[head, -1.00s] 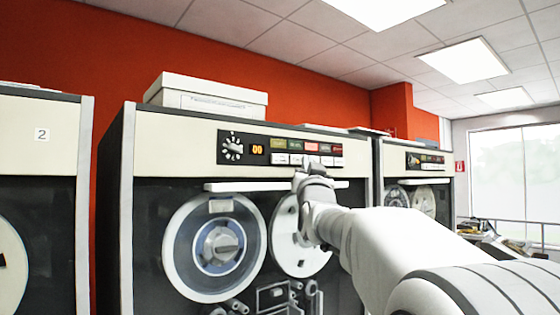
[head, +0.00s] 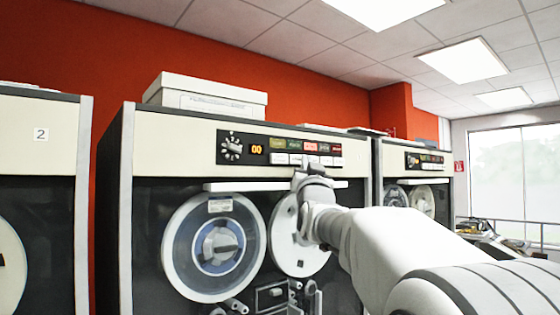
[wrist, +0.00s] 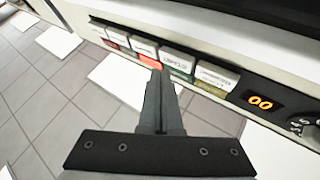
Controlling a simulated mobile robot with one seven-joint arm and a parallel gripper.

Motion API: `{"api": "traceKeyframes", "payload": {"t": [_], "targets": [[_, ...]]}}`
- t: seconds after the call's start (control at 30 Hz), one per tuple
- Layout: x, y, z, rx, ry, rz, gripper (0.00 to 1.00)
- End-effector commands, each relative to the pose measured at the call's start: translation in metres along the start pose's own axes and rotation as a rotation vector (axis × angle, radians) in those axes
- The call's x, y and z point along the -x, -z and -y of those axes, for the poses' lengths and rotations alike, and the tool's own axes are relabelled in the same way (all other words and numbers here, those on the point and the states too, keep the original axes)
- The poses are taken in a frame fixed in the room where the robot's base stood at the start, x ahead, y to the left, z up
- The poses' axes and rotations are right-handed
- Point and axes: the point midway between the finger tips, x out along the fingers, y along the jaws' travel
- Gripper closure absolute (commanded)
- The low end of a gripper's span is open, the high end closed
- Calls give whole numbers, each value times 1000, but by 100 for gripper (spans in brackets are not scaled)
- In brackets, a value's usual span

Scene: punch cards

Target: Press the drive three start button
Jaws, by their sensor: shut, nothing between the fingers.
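The middle tape drive cabinet (head: 190,135) stands right of a cabinet labelled 2; I see no number on it. Its black panel (head: 245,137) has a dial, an orange 00 display, a row of coloured lamps and white buttons (head: 281,159) below them. In the wrist view the white buttons (wrist: 215,73) carry small labels that are too blurred to read with certainty. My gripper (wrist: 160,76) is shut and empty. Its tips appear near the green and red lamps, just under the white buttons in that view. I cannot tell whether they touch. In the head view my gripper (head: 300,177) is just below the button row.
A white bar (head: 235,186) runs across the cabinet front under the panel. Tape reels (head: 190,255) sit below it. A white box (head: 208,95) lies on top. Another drive (head: 395,160) stands to the right.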

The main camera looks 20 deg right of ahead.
Motion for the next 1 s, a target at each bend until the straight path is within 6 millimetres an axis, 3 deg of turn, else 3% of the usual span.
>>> {"api": "traceKeyframes", "payload": {"t": [1.0], "targets": [[-6, -4, 4, 0, 0, 0, 100]]}}
